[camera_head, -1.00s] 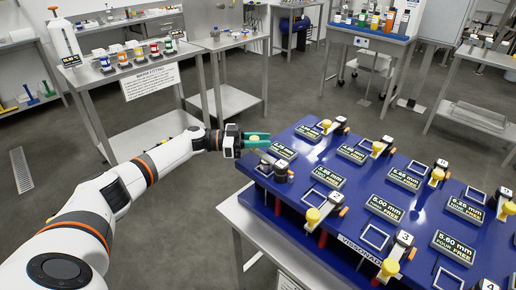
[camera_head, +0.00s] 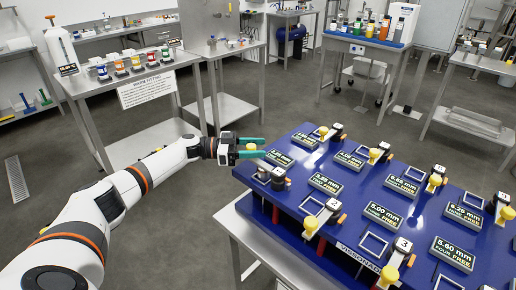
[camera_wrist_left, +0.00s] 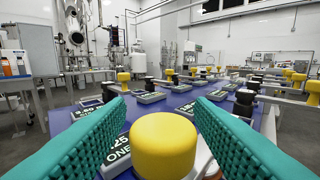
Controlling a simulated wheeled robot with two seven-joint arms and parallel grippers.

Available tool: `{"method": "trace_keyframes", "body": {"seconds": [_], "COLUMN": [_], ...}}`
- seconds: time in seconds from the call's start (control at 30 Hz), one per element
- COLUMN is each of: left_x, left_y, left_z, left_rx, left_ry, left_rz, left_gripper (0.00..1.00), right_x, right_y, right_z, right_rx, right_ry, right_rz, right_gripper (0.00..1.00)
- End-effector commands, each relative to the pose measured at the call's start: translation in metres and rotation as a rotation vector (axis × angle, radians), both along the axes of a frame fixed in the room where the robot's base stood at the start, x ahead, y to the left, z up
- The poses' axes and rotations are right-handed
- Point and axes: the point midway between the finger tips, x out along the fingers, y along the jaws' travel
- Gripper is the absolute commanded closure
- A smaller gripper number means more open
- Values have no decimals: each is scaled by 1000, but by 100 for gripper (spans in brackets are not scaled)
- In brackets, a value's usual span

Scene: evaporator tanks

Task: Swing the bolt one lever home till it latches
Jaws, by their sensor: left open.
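The bolt one lever shows by its yellow knob (camera_head: 250,147), at the near left corner of the blue bench. My left gripper (camera_head: 251,148) is open, with its teal fingers on either side of the knob. In the left wrist view the knob (camera_wrist_left: 163,145) stands large between the two ribbed fingers (camera_wrist_left: 160,130), with a gap on each side. The bolt's dark block (camera_head: 278,178) sits on the bench corner. My right gripper is not in view.
The blue bench (camera_head: 345,207) carries several other bolts with yellow knobs, such as one (camera_head: 310,224) in the near row, and several size plates. A steel table (camera_head: 150,82) with small jars stands behind my left arm. Open floor lies between them.

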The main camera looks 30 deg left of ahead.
Motion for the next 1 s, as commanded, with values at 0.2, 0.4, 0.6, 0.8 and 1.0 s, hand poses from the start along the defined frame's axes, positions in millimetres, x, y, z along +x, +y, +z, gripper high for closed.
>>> {"method": "trace_keyframes", "body": {"seconds": [0.2,0.4,0.6,0.8,1.0], "left_x": [-23,-45,-57,-60,-60], "left_y": [37,70,89,93,93], "left_z": [-4,-3,-2,0,0], "left_rx": [3,3,1,0,0], "left_ry": [2,2,1,0,0], "left_rz": [4,2,1,0,0], "left_gripper": [52,52,52,52,52], "right_x": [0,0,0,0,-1], "right_y": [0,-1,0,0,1], "right_z": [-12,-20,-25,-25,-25], "right_rx": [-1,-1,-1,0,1], "right_ry": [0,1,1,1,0], "right_rz": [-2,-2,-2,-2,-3], "right_gripper": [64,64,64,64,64]}}
